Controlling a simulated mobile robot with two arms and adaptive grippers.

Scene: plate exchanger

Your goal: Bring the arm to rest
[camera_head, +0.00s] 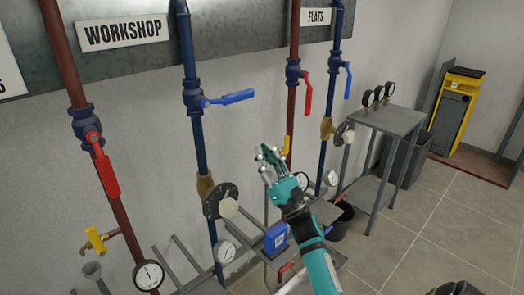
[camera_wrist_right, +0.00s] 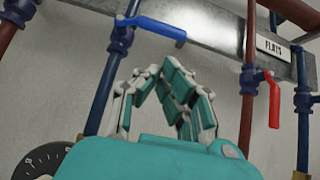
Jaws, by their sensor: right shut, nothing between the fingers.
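My right gripper (camera_head: 266,158) is in the middle of the head view, raised in front of the pipes, its teal arm coming up from the bottom. Its fingers are closed together with nothing between them. In the right wrist view the fingers (camera_wrist_right: 160,75) meet at their tips, with bare wall and pipes behind. It appears apart from the valves, though its exact distance to the pipes is hard to tell.
A blue lever (camera_head: 230,98) sticks out left of the gripper and a red lever (camera_head: 305,92) hangs above right. Another red lever (camera_head: 104,172) is at left. A grey table (camera_head: 393,120) with gauges stands at right. A blue box (camera_head: 276,238) is below. Open floor lies lower right.

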